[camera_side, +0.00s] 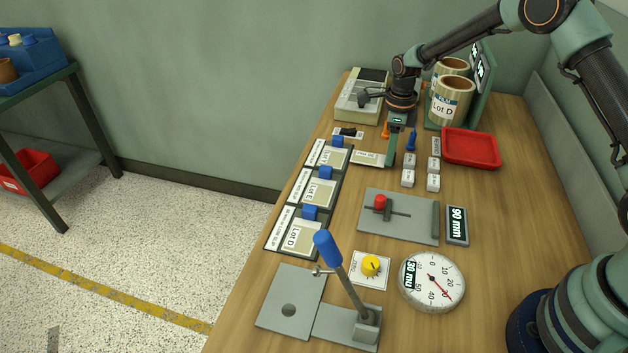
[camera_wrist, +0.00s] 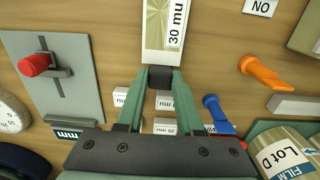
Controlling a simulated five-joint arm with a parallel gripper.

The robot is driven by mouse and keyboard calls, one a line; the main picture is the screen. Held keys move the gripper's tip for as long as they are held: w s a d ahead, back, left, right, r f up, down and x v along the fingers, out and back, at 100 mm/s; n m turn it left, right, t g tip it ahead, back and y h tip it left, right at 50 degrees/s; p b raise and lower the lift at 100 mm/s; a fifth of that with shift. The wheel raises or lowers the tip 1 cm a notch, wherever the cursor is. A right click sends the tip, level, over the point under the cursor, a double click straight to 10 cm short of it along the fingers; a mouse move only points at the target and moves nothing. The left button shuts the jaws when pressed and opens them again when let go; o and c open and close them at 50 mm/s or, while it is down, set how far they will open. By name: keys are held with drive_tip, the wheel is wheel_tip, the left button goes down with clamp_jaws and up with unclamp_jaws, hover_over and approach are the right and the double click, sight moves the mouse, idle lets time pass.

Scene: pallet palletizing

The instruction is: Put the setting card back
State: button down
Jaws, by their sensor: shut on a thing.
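The setting card, a pale card reading "30 mu" (camera_wrist: 165,28), has a dark grip block at its near end. In the side view the card (camera_side: 368,158) lies flat at or just above the wooden table. My gripper (camera_wrist: 160,77) is shut on the dark block, with one green finger on each side. In the side view my gripper (camera_side: 391,160) points down at the card's right end. I cannot tell whether the card touches the table.
Several small labelled white blocks (camera_side: 433,183) stand right of my gripper, near a red tray (camera_side: 470,148). Lot cards with blue clips (camera_side: 318,193) line the left edge. A red-knobbed slide plate (camera_side: 398,228), dial gauge (camera_side: 432,282) and blue-handled lever (camera_side: 327,248) are nearer.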

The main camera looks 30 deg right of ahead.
drive_tip(key=shift+f, duration=0.4)
drive_tip(key=shift+f, duration=0.1)
drive_tip(key=c, duration=0.5)
unclamp_jaws()
drive_tip(key=shift+c, duration=0.2)
